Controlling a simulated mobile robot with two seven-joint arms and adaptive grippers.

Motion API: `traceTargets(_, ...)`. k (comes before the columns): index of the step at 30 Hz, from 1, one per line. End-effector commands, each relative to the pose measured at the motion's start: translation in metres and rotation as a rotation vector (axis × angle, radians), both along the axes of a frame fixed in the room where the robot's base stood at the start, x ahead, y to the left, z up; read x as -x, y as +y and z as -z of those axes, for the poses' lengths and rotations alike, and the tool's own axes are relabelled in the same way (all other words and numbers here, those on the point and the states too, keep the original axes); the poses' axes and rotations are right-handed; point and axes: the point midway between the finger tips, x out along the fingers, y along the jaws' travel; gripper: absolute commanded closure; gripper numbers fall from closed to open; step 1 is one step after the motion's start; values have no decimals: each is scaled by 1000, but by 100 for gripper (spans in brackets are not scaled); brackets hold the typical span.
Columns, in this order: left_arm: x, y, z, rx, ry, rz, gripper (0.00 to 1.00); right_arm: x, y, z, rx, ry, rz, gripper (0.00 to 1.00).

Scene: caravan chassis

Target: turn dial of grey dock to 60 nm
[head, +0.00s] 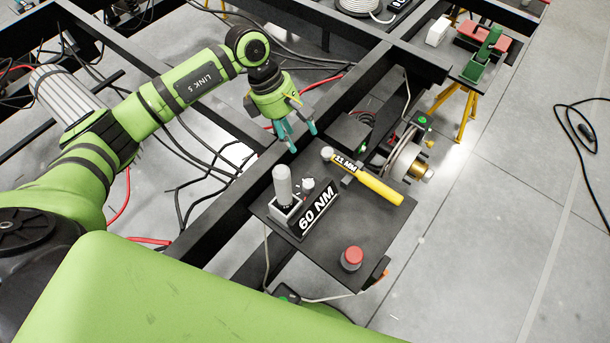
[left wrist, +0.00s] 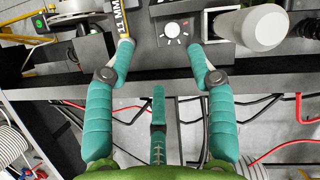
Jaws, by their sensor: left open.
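The grey dock (head: 289,211) stands on a dark shelf plate, with a black sign (head: 313,213) reading "60 NM" in front. Its small white dial (head: 308,185) sits beside a light grey upright cylinder (head: 283,186). In the left wrist view the dial (left wrist: 172,30) shows as a white knob ringed by small marks on a dark face; its setting is too small to read. My left gripper (head: 298,138) is open and empty, behind the dock and apart from it. In the left wrist view its teal fingers (left wrist: 160,48) point toward the dial. My right gripper is not in view.
A yellow-handled tool (head: 379,188) marked "11 MM" lies on the shelf plate (head: 340,230) right of the dock. A red button (head: 351,258) is near the front corner. A black chassis beam (head: 235,195) runs just behind the plate. Cables lie on the floor.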

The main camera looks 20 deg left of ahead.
Motion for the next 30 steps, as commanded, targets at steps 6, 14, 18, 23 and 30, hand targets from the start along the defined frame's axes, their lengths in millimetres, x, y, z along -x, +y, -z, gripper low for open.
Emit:
traceTargets(6,0,0,84,0,0,0,44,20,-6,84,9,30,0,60)
traceTargets(14,0,0,136,1,-1,0,44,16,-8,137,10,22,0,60)
traceTargets(18,0,-1,142,1,-1,0,44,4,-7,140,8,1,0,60)
traceTargets(23,2,-7,154,1,4,0,44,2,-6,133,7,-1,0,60)
traceTargets(30,2,-22,188,2,4,-1,44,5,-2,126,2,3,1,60)
